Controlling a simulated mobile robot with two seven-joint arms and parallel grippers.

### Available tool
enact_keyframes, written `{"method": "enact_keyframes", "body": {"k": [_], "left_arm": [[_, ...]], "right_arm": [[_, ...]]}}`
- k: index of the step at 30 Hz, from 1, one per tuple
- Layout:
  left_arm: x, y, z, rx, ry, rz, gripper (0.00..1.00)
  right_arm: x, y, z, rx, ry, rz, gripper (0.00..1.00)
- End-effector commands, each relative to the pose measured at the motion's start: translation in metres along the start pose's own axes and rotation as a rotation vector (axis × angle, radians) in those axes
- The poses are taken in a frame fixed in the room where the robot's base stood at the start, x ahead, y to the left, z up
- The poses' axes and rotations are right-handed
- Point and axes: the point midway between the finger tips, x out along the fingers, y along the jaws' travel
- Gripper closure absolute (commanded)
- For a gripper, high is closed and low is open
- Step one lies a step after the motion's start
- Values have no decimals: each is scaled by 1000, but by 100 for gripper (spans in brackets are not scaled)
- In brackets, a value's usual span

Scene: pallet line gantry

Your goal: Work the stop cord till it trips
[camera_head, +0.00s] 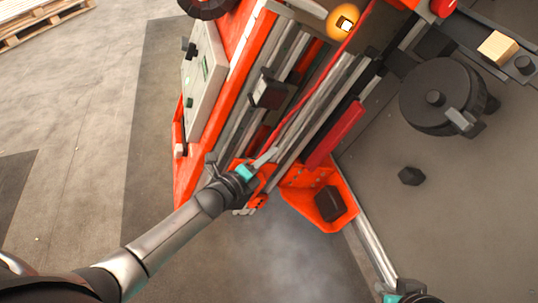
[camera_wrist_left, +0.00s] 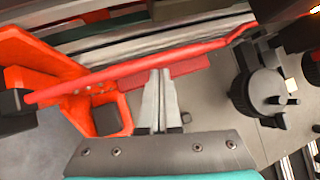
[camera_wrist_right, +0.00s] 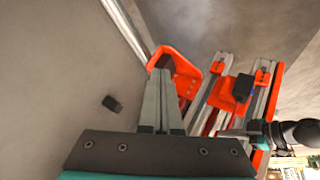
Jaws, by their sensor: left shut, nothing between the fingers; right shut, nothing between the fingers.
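The red stop cord (camera_head: 292,121) runs slantwise along the rails of the orange frame. In the left wrist view the cord (camera_wrist_left: 140,68) crosses above the fingertips, from a dark end piece at the left up to the right. My left gripper (camera_head: 270,155) is shut and empty close to the cord's lower end; I cannot tell whether it touches the cord. Its fingers also show in the left wrist view (camera_wrist_left: 160,75). My right gripper (camera_head: 383,280) is shut and empty at the bottom right, apart from the cord. Its fingers (camera_wrist_right: 162,70) point towards an orange bracket.
The orange bracket (camera_head: 318,207) holds a dark block below the rails. A white panel (camera_head: 204,75) is left of the frame, and a yellow lamp (camera_head: 340,20) at the top. A black drum (camera_head: 436,95) and a small dark knob (camera_head: 411,176) are on the grey surface at right.

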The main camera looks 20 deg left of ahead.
Motion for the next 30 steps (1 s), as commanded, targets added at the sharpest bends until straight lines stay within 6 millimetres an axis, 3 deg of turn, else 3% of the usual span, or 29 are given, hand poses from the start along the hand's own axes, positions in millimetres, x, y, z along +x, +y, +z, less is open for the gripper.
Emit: {"method": "enact_keyframes", "body": {"k": [12, 30], "left_arm": [[-4, -1, 3, 1, 0, 1, 100], [-44, -10, 38, 3, -4, 1, 100]], "right_arm": [[-3, 0, -1, -1, -1, 0, 100], [53, 5, 42, 5, -167, 10, 100]]}}
